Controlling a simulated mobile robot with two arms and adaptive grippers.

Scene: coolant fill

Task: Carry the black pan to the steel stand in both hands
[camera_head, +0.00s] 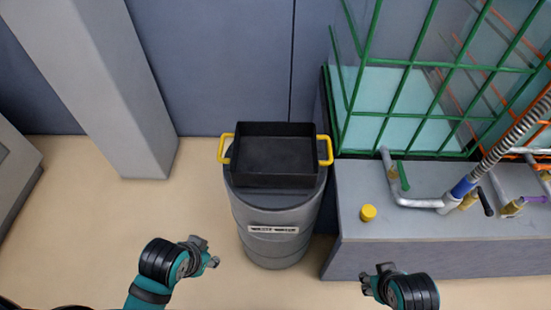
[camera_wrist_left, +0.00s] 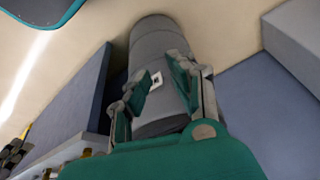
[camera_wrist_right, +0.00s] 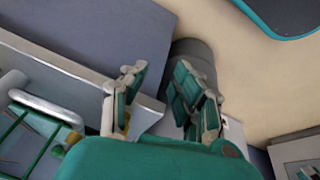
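The black pan (camera_head: 273,180) sits level on top of a grey drum. It is a shallow rectangular tray with a yellow handle (camera_head: 225,149) at its left end and another yellow handle (camera_head: 325,150) at its right end. My left gripper (camera_head: 211,254) is open and empty, low and left of the drum, apart from the pan. My right gripper (camera_head: 371,281) is open and empty, low and right of the drum. The wrist views show spread fingers on the left gripper (camera_wrist_left: 155,95) and right gripper (camera_wrist_right: 155,95). I cannot make out a steel stand.
The grey drum (camera_head: 270,222) has a white label. A grey bench (camera_head: 420,227) on the right carries a green cage (camera_head: 410,108), pipes and a yellow cap (camera_head: 368,213). A pale column (camera_head: 110,90) stands back left. Beige floor is clear left of the drum.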

